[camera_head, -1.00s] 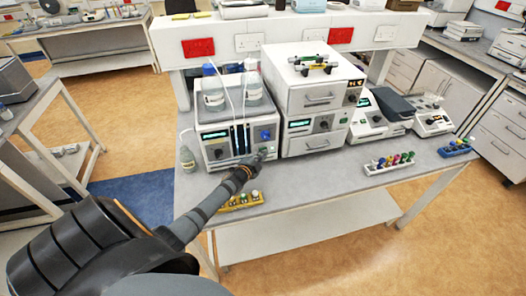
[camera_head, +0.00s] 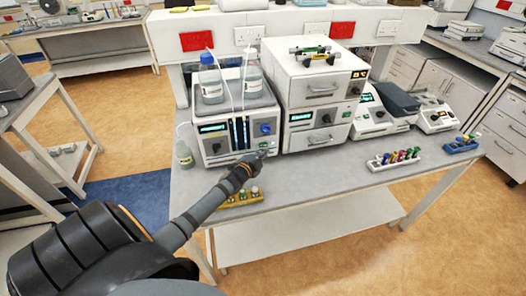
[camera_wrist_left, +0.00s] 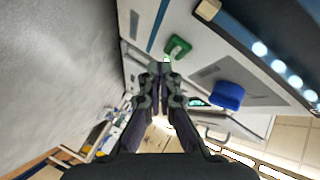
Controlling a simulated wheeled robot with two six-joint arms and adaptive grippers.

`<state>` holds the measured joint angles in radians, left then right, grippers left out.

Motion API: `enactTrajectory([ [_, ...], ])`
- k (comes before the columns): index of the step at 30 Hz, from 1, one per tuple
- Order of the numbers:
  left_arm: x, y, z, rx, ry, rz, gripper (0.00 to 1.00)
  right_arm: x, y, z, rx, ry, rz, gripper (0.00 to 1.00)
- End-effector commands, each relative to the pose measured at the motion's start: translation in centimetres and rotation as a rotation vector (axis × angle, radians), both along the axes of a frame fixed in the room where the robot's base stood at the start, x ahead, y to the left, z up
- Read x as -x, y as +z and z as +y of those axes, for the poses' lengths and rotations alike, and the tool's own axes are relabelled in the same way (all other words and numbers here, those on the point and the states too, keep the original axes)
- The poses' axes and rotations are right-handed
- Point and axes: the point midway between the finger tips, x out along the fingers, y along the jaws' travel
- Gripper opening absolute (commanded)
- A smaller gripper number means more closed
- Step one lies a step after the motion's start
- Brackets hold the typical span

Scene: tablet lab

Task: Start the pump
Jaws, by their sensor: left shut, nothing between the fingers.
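The pump (camera_head: 214,146) is a white box on the bench with a lit green display, dark vertical strips, a blue knob (camera_head: 266,128) and a green button (camera_head: 264,143) low on its front. Two clear bottles (camera_head: 211,84) with tubes stand on top. My left gripper (camera_head: 262,153) is shut and empty, just in front of the lower right of the pump's front, by the green button. In the left wrist view the shut fingertips (camera_wrist_left: 161,70) point just beside the green button (camera_wrist_left: 177,47); the blue knob (camera_wrist_left: 228,95) is to their right. I cannot tell whether they touch the button. My right gripper is not in view.
A yellow rack of vials (camera_head: 240,198) sits at the bench's front edge below my left arm. Stacked white instruments (camera_head: 317,92) stand right of the pump. A small bottle (camera_head: 184,154) stands left of it.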

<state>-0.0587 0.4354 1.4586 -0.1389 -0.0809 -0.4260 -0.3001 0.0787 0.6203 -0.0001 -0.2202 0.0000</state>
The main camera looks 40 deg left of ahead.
Motion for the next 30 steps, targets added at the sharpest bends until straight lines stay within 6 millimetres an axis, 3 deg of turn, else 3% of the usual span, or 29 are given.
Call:
enactTrajectory([
  [1,0.1,-0.6,-0.1,-0.003,-0.002,0.0,0.0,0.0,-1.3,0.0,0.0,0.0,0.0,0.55],
  [8,0.8,-0.6,-1.0,-0.001,-0.005,0.0,0.0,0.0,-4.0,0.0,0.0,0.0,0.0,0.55],
  [12,1.8,0.2,-2.3,0.003,-0.003,0.002,0.0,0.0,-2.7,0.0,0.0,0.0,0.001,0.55],
  [18,3.2,0.0,-3.8,0.002,-0.003,0.002,0.0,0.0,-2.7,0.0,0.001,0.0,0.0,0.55],
  [30,3.4,0.0,-4.1,0.002,-0.002,0.0,0.0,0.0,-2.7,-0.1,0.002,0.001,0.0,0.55],
])
